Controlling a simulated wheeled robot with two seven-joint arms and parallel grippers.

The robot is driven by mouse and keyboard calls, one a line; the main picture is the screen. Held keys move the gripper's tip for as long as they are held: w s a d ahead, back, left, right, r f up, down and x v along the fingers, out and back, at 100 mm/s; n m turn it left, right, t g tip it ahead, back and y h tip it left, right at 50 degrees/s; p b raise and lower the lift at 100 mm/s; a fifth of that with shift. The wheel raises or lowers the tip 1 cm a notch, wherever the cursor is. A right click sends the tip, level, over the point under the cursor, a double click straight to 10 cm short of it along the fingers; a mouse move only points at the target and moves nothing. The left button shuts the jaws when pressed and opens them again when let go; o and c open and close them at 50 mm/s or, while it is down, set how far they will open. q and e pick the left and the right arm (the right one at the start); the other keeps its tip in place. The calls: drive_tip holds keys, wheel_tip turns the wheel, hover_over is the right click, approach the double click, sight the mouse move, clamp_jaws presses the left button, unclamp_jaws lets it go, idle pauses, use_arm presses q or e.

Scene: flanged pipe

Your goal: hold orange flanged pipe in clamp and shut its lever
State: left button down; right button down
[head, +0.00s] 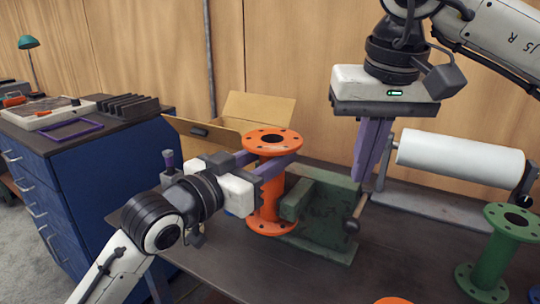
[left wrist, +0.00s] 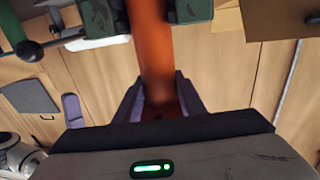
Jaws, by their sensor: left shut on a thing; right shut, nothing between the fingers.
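The orange flanged pipe (head: 268,198) stands upright at the near left side of the green clamp (head: 327,212). My left gripper (head: 272,162) is shut on the pipe just below its top flange. In the left wrist view the pipe (left wrist: 158,45) passes between the fingers, with green clamp blocks (left wrist: 190,10) on both sides of it further down. I cannot tell whether the jaws touch it. The clamp's lever (head: 352,225) has a dark ball knob at the clamp's right side. My right gripper (head: 361,180) is shut and empty, pointing down above the lever.
A green flanged pipe (head: 494,246) stands at the right, and part of another orange piece (head: 393,301) shows at the bottom edge. A white roll (head: 459,158) on a stand is at the back right. An open cardboard box (head: 258,108) lies behind the pipe. A blue cabinet (head: 75,180) is left.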

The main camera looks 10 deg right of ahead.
use_arm(q)
drive_tip(key=shift+s+d+r, duration=0.2)
drive_tip(key=shift+s+d, duration=0.05)
drive_tip(key=shift+d, duration=0.05)
